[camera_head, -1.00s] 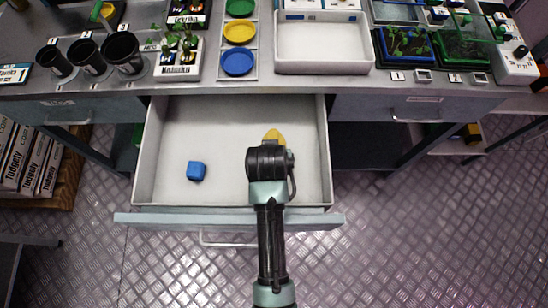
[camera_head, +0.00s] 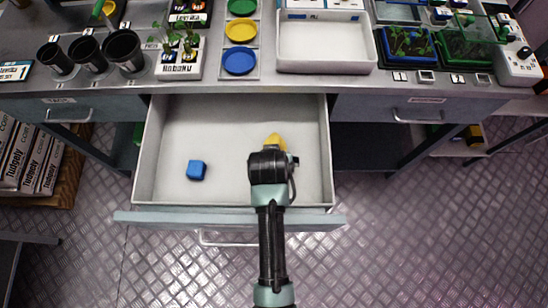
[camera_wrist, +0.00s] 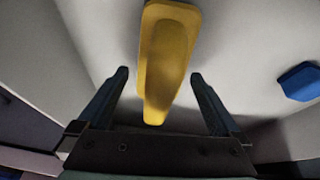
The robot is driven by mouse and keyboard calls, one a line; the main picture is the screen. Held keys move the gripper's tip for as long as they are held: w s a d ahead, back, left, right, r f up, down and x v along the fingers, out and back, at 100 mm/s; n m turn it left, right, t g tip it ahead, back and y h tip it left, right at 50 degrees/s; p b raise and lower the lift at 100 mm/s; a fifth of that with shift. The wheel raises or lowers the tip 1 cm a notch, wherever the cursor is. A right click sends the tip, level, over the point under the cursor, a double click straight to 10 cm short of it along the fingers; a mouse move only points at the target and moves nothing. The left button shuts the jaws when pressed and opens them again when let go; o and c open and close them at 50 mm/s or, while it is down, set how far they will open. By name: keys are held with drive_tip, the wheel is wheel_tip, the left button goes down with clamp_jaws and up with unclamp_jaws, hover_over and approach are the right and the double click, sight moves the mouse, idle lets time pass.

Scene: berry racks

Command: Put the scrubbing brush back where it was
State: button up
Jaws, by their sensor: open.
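A long yellow piece, which looks like the scrubbing brush, lies in the open drawer (camera_head: 222,190). In the head view only its far end (camera_head: 276,140) shows beyond my wrist. In the wrist view the yellow brush (camera_wrist: 168,50) lies lengthwise, its narrow end pointing back toward my palm. My gripper (camera_wrist: 158,74) is open above the drawer floor, with one finger on each side of the narrow part. Gaps show on both sides, so neither finger appears to press on it. Any bristles are hidden. In the head view my fingertips are hidden behind my wrist.
A blue block (camera_head: 197,170) lies in the drawer to the left. The drawer walls stand close on the right. On the bench above are black pots (camera_head: 122,50), coloured dishes (camera_head: 240,61), a white tray (camera_head: 325,68) and planted trays (camera_head: 405,46).

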drive_tip(key=p+v, duration=0.1)
drive_tip(key=v, duration=1.1)
drive_tip(key=shift+r+p, duration=0.1)
drive_tip(key=shift+p, duration=0.3)
drive_tip(key=w+r+t, duration=0.4)
drive_tip(key=w+r, duration=0.1)
drive_tip(key=r, duration=0.6)
drive_tip(key=w+r+t, duration=0.4)
drive_tip(key=w+r, duration=0.1)
drive_tip(key=r, duration=0.5)
drive_tip(key=w+r+t, duration=0.4)
drive_tip(key=w+r, duration=0.1)
drive_tip(key=r, duration=0.6)
drive_tip(key=s+r+t, duration=0.3)
drive_tip(key=r, duration=0.7)
drive_tip(key=s+r+t, duration=0.4)
drive_tip(key=r, duration=0.6)
drive_tip(key=s+r+t, duration=0.3)
drive_tip(key=s+r, duration=0.1)
drive_tip(key=r, duration=0.6)
drive_tip(key=shift+s+d+m+t, duration=0.2)
drive_tip(key=shift+s+m+t, duration=0.1)
drive_tip(key=shift+t, duration=0.1)
drive_tip(key=shift+r, duration=0.15)
